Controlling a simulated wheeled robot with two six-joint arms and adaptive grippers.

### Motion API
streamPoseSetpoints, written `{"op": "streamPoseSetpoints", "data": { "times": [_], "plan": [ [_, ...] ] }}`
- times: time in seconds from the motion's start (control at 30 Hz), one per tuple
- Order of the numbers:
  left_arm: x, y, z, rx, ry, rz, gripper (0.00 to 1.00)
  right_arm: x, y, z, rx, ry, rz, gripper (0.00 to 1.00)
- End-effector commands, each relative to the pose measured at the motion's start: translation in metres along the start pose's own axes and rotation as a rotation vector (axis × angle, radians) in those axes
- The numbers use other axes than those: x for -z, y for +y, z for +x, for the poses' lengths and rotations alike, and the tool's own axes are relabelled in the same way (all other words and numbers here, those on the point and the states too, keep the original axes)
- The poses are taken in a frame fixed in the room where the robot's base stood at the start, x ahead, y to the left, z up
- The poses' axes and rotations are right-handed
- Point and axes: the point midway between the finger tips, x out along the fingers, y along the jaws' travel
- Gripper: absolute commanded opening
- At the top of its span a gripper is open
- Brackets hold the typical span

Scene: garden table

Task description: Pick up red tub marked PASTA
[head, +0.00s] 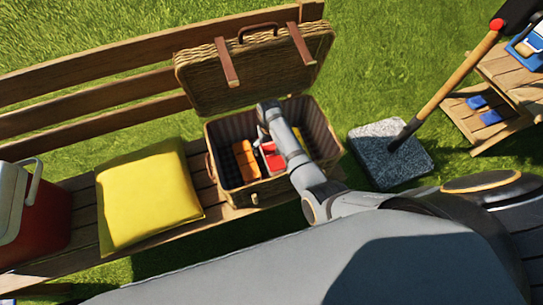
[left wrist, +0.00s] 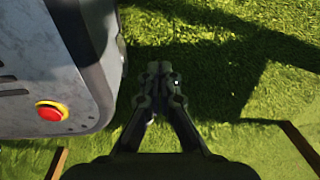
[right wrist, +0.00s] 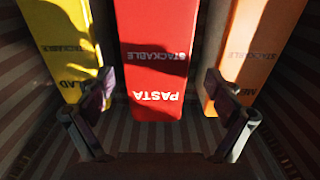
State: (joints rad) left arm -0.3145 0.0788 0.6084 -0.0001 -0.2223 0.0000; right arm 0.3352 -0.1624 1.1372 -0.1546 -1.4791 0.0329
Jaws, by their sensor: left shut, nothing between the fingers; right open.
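The red tub marked PASTA (right wrist: 153,75) stands in the middle of the right wrist view, its lettering upside down. It also shows in the head view (head: 272,161), inside the wicker basket and partly behind my right arm. My right gripper (right wrist: 158,90) is open, with one finger on each side of the tub's near end and nothing gripped. The left finger is close to a yellow tub (right wrist: 66,45), the right one close to an orange tub (right wrist: 255,50). My left gripper (left wrist: 160,78) is shut and empty over grass.
The open basket (head: 238,197) sits on a slatted bench, its lid (head: 262,75) raised behind. A yellow cushion (head: 147,196) and a red cooler (head: 42,215) lie to the left. A stone block (head: 372,166) with a long handle stands right, near a wooden stand (head: 508,95).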

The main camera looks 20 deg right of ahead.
Motion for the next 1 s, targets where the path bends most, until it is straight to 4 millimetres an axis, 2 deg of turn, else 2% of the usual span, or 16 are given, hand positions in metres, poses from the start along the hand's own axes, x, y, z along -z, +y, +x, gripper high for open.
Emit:
{"op": "streamPoseSetpoints", "data": {
  "times": [0.13,0.23,0.4,0.67,0.77,1.0],
  "plan": [
    [0.021,-0.001,0.002,0.001,0.031,-0.001,0.00,-0.001,0.001,0.006,0.000,0.000,0.000,0.92],
    [0.030,-0.001,0.008,0.002,0.047,-0.001,0.00,-0.004,0.004,0.025,0.000,-0.002,0.000,0.92],
    [0.026,-0.001,0.017,0.002,0.042,-0.001,0.00,-0.004,0.004,0.049,0.001,0.001,0.000,0.92],
    [0.017,0.000,0.016,0.002,0.027,0.000,0.00,-0.004,0.004,0.051,0.001,0.002,0.000,0.92],
    [0.016,0.000,0.016,0.002,0.026,0.000,0.00,-0.005,0.004,0.051,0.001,0.001,0.000,0.82],
    [0.016,0.000,0.016,0.002,0.026,0.000,0.00,-0.005,0.004,0.051,0.001,0.001,0.000,0.49]
  ]
}}
